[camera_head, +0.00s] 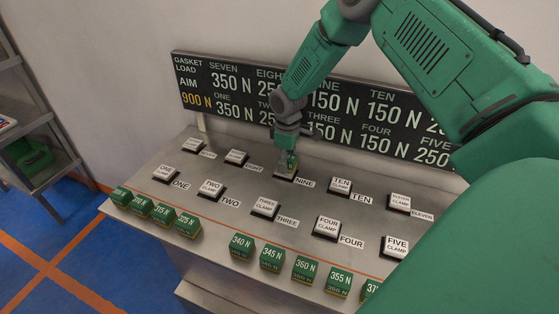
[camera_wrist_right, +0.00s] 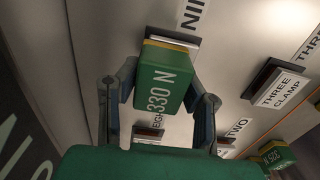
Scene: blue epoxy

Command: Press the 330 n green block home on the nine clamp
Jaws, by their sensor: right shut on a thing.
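The green block marked 330 N (camera_wrist_right: 163,88) fills the middle of the right wrist view, with a yellow band at its far end. My right gripper (camera_head: 288,160) is shut on it, one finger on each side. The block is at the nine clamp (camera_head: 285,178), beside the NINE label (camera_head: 304,182). In the right wrist view, the yellow end meets or nearly meets the clamp's pale plate (camera_wrist_right: 172,38); I cannot tell whether it is fully seated. In the head view the gripper mostly hides block and clamp. My left gripper is not in view.
Other clamps stand around, such as three (camera_head: 265,208), eight (camera_head: 235,157) and ten (camera_head: 340,187). Green blocks line the front edge, including 340 N (camera_head: 241,246) and 325 N (camera_head: 188,224). A dark load board (camera_head: 225,95) stands behind. A shelf (camera_head: 40,130) is at left.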

